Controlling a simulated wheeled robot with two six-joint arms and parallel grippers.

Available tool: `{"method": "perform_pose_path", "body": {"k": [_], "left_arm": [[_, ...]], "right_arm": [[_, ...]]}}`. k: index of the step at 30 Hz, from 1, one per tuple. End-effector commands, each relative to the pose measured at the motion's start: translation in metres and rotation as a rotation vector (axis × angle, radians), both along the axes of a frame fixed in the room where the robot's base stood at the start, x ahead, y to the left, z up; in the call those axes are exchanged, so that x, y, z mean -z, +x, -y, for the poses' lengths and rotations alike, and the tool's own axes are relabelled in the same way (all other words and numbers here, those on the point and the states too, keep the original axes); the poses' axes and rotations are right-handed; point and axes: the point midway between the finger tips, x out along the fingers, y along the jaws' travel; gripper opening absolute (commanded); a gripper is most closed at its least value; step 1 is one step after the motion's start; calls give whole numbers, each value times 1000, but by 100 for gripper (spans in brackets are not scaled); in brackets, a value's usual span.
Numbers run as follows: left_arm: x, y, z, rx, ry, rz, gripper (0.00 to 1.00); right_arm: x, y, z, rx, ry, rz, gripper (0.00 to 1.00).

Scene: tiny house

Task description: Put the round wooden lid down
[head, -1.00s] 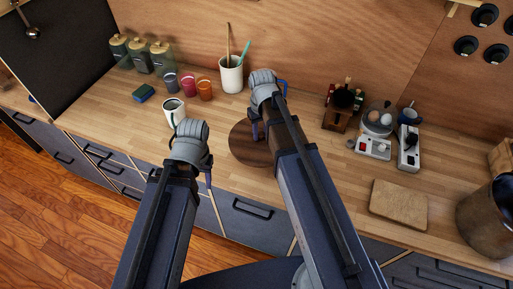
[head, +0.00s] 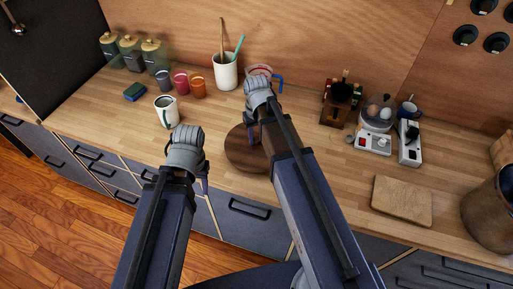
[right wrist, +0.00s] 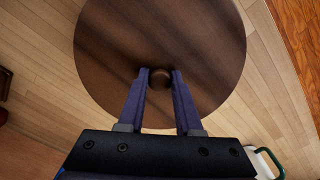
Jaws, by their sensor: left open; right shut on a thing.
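The round wooden lid (head: 240,155) is dark brown and lies level at the middle of the counter, partly hidden by my right arm. It fills much of the right wrist view (right wrist: 115,50). My right gripper (head: 256,118) is above the lid. In the right wrist view, its fingers are on both sides of the lid's small round knob (right wrist: 160,79), shut on it. I cannot tell whether the lid touches the counter. My left gripper (head: 184,152) is open and empty, over the front edge of the counter, left of the lid.
A white mug (head: 166,112) stands left of the lid, with several coloured cups behind it. A utensil pot (head: 226,73) and a blue-handled jug (head: 262,71) stand behind. A cutting board (head: 402,201) lies on the right. Bare counter (head: 320,165) lies right of the lid.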

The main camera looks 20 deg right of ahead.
Motion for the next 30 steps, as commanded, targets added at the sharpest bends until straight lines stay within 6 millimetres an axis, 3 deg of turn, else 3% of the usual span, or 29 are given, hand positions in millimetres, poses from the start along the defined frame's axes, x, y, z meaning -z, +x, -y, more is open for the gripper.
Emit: {"method": "perform_pose_path", "body": {"k": [5,12,26,27,30], "left_arm": [[8,0,0,0,0,0,50],[36,0,0,-1,0,0,50],[41,0,0,-1,0,0,50],[39,0,0,-1,0,0,50],[39,0,0,-1,0,0,50]], "right_arm": [[8,0,0,0,0,0,0],[36,0,0,0,0,0,0],[40,0,0,0,0,0,0],[39,0,0,0,0,0,37],[39,0,0,0,0,0,48]]}}
